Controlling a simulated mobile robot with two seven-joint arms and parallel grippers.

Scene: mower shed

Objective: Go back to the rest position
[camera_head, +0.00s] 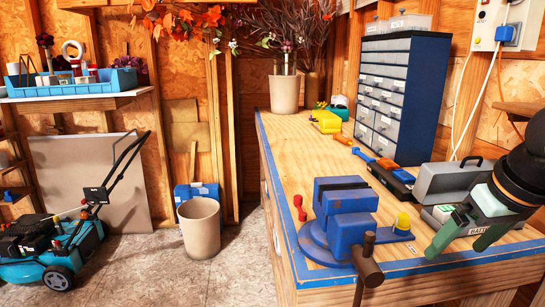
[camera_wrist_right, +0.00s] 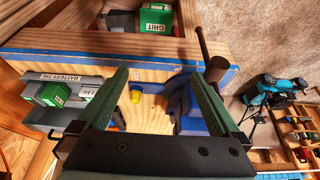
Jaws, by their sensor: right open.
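My right gripper (camera_head: 458,246) comes in from the right edge of the head view, over the front right of the workbench (camera_head: 440,264). Its two green fingers are apart with nothing between them, as the right wrist view (camera_wrist_right: 155,76) also shows. The fingers partly hide the grey battery tin (camera_head: 452,181), which stands open behind them. The tin, with green packs inside, shows at the left of the wrist view (camera_wrist_right: 68,83). My left gripper is not in view.
A blue vise (camera_head: 345,222) with a brown handle (camera_head: 367,265) stands left of my right gripper. A drawer cabinet (camera_head: 396,90), screwdriver (camera_head: 364,154) and plant pot (camera_head: 284,94) are farther back. A bin (camera_head: 199,227) and mower (camera_head: 48,245) stand on the floor.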

